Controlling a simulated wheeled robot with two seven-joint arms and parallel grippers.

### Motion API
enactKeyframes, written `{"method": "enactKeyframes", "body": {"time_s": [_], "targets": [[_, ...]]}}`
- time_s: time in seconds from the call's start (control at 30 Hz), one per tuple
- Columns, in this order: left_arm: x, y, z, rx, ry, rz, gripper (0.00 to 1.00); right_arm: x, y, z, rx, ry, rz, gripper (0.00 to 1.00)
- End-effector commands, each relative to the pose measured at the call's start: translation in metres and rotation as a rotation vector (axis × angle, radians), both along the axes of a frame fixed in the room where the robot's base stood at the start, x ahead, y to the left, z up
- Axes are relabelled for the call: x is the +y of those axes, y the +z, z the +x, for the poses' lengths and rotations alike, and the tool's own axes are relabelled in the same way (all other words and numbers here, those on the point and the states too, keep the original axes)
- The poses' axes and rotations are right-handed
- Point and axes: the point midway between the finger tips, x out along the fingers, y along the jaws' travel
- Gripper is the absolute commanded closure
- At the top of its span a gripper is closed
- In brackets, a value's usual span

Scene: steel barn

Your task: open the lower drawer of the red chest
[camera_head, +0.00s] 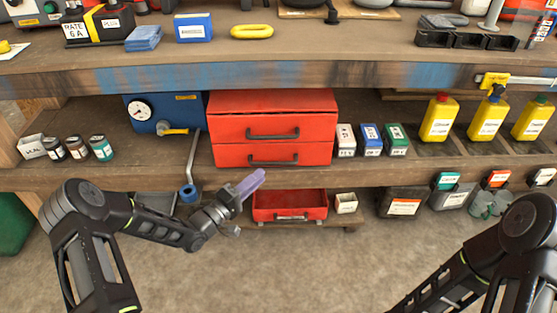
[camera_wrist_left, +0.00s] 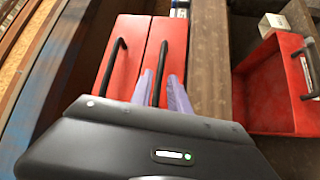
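The red chest (camera_head: 225,112) stands on the middle shelf, with two drawers that look closed. The upper drawer has a black handle (camera_head: 273,135), and the lower drawer (camera_head: 228,157) has its own black handle (camera_head: 273,160). My left gripper (camera_head: 257,175), with pale purple fingers, is in front of and just below the lower drawer. In the left wrist view its fingers (camera_wrist_left: 160,77) are apart, and the lower handle (camera_wrist_left: 159,62) appears between them. I cannot tell whether the fingers reach around it. My right arm shows at the lower right, but its gripper is out of view.
A red open bin (camera_head: 290,214) sits below the shelf edge (camera_head: 400,174). Small cartons (camera_head: 370,140) stand right of the chest. A blue box with a gauge (camera_head: 165,113) and a hanging metal tool (camera_head: 190,170) are on the left. Floor in front is clear.

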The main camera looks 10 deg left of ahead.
Motion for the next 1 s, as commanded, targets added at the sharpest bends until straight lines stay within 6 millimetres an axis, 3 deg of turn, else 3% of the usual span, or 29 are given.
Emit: {"method": "enactKeyframes", "body": {"time_s": [0.47, 1.0], "targets": [[-0.002, 0.000, 0.003, 0.014, -0.002, -0.022, 0.78, 0.000, -0.001, 0.000, 0.000, 0.000, 0.000, 0.64], [-0.037, 0.009, 0.061, 0.014, -0.002, -0.020, 0.78, -0.003, -0.017, 0.004, -0.007, -0.008, -0.005, 0.64]]}}
